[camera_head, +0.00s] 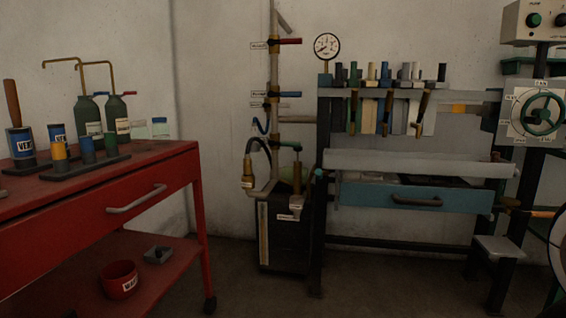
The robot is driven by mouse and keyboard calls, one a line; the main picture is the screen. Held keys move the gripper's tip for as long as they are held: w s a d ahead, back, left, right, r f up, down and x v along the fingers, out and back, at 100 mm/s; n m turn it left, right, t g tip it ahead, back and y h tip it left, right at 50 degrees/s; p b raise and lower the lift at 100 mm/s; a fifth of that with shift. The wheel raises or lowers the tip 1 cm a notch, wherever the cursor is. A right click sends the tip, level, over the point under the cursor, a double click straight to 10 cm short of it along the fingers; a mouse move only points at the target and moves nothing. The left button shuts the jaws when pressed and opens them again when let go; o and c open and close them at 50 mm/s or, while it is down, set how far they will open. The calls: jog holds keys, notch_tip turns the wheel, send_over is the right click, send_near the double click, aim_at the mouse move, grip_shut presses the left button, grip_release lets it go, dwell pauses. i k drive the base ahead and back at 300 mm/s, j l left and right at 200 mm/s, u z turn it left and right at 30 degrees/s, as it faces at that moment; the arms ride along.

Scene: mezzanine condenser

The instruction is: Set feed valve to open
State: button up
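A vertical pipe stack (274,70) stands against the wall in the middle of the head view. It carries a red lever (290,41) near the top, pointing right, and a blue lever (289,94) lower down, also pointing right. Small white labels sit beside these levers; their print is too small to read surely. A green handle (291,145) sits lower on the pipework. At the right, a green handwheel (541,114) is mounted on a pale labelled plate. I cannot tell which of these is the feed valve. My gripper is not in view.
A red cart (120,210) with bottles and cans fills the left. A workbench with a blue drawer (400,197) and hanging tools stands right of the pipes. A black bin (285,235) stands below the pipework. A small stool (498,248) is at right. Floor shows between cart and bin.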

aim_at(287, 144)
jog(key=i+u, duration=0.25)
jog(key=u, duration=0.2)
jog(key=i+l+u, duration=0.1)
jog(key=i+u, duration=0.15)
jog(key=u, duration=0.2)
